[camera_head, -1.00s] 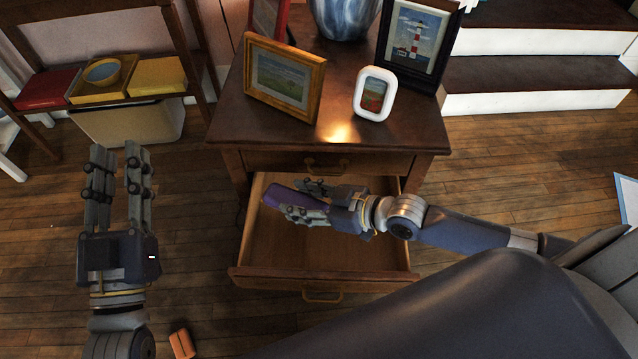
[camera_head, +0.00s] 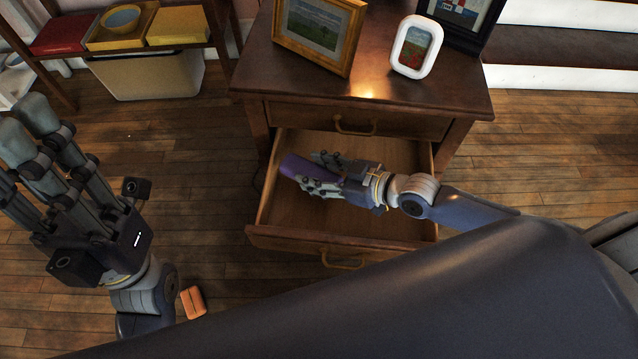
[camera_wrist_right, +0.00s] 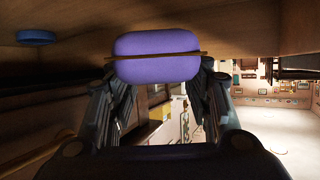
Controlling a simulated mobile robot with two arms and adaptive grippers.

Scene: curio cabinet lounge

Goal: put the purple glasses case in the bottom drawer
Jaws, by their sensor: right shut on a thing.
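The purple glasses case (camera_head: 295,168) is held in my right gripper (camera_head: 312,174), whose fingers are shut on it. Both are over the left part of the open bottom drawer (camera_head: 330,241) in the head view. In the right wrist view the case (camera_wrist_right: 155,55) sits crosswise between the fingertips, with a thin line around its middle. I cannot tell whether the case touches the drawer floor. My left gripper (camera_head: 45,160) is open and empty at the left, away from the drawer.
The top drawer (camera_head: 355,122) is closed above the open one. Picture frames (camera_head: 416,47) stand on the cabinet top. A shelf (camera_head: 150,45) with boxes is at upper left. An orange object (camera_head: 193,302) lies on the floor. A blue round thing (camera_wrist_right: 36,38) shows in the wrist view.

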